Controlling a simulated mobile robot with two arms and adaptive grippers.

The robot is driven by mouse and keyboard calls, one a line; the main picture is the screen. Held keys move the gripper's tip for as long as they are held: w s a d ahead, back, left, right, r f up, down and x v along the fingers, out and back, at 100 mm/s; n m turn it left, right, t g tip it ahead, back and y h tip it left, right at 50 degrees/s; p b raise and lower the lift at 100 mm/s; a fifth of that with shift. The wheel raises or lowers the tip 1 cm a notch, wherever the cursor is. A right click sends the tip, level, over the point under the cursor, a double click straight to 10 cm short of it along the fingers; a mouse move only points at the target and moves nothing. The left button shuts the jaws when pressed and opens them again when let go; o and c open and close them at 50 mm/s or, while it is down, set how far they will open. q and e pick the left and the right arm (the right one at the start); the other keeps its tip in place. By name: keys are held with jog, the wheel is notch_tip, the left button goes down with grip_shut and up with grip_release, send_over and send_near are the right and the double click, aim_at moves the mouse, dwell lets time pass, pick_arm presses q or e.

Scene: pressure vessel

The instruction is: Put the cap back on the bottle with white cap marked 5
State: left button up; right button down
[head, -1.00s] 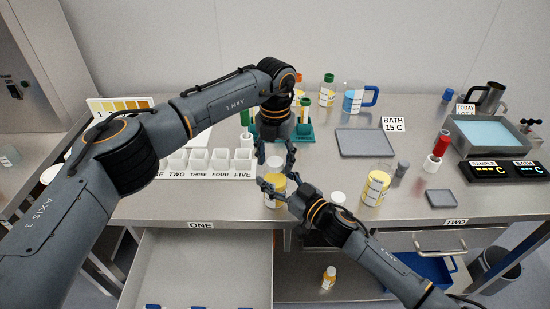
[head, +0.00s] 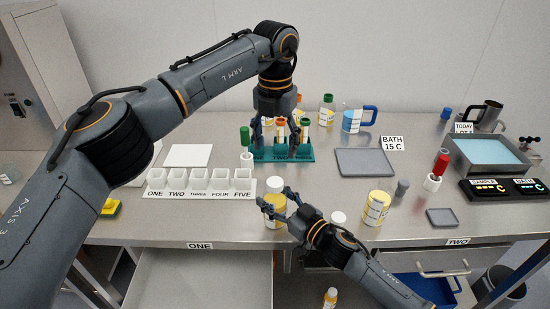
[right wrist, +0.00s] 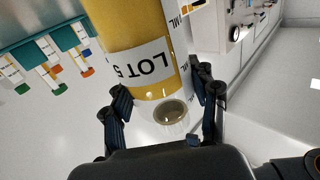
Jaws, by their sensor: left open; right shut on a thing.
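The bottle marked LOT 5 (head: 275,211) stands on the table near the front edge, with yellow contents. In the right wrist view the bottle (right wrist: 140,55) shows upside down, its clear neck end with a round, apparently uncapped mouth between the fingers. My left gripper (head: 277,132) is open and empty, in front of the tube rack.
A teal rack (head: 270,156) holds several capped tubes behind the bottle. White cups (head: 220,181) stand in a labelled row to the left. A grey tray (head: 365,161) lies behind. The front drawer is open.

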pick_arm(q)
jog(key=shift+r, duration=0.45)
pick_arm(e)
jog(key=shift+c, duration=1.6)
grip_release()
jog(key=v, duration=1.2)
pick_arm(q)
jog(key=shift+f, duration=0.1)
